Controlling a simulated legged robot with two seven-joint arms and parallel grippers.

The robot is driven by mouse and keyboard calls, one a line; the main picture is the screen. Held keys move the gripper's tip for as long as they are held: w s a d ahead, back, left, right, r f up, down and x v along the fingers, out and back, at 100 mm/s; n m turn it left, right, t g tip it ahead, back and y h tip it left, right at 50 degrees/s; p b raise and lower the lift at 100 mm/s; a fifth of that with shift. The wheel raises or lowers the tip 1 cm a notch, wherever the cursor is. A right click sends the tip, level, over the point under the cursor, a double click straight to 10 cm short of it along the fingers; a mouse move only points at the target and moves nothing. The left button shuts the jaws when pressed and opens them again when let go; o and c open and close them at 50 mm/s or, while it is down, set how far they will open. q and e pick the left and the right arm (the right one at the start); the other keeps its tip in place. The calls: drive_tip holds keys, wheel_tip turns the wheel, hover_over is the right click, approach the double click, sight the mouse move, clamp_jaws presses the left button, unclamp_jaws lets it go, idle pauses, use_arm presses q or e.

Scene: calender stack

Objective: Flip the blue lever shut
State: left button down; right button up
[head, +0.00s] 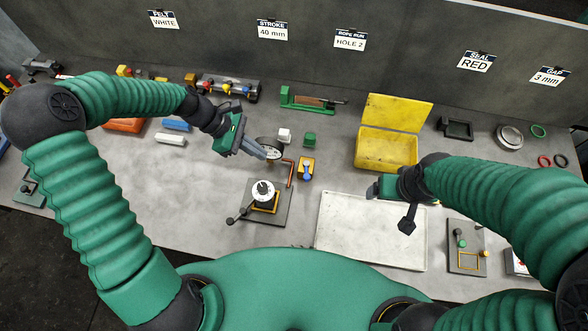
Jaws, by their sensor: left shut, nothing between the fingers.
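The blue lever (306,171) sits on a small yellow block (307,161) near the middle of the table. It seems to lie lengthwise along the block, but it is too small to tell whether it is up or down. My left gripper (262,153) is shut and empty, to the left of the lever and apart from it, near a round dial (271,146). My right gripper (372,190) is to the right of the lever, above the white tray's back edge. Its fingers are too small to read.
A red bent handle (290,170) stands between my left gripper and the blue lever. A plate with a white dial (263,191) lies in front. An open yellow box (385,150) stands at the back right. The white tray (365,240) is empty.

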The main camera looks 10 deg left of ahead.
use_arm(q)
drive_tip(key=p, duration=0.2)
approach(307, 171)
wheel_tip(307, 171, down, 3)
drive_tip(key=s+a, duration=0.1)
drive_tip(key=s, duration=0.2)
drive_tip(key=d, duration=0.2)
drive_tip(key=d+p, duration=0.1)
drive_tip(key=d, duration=0.1)
drive_tip(key=shift+w+f, duration=0.1)
drive_tip(key=shift+f, duration=0.25)
drive_tip(key=shift+a, duration=0.2)
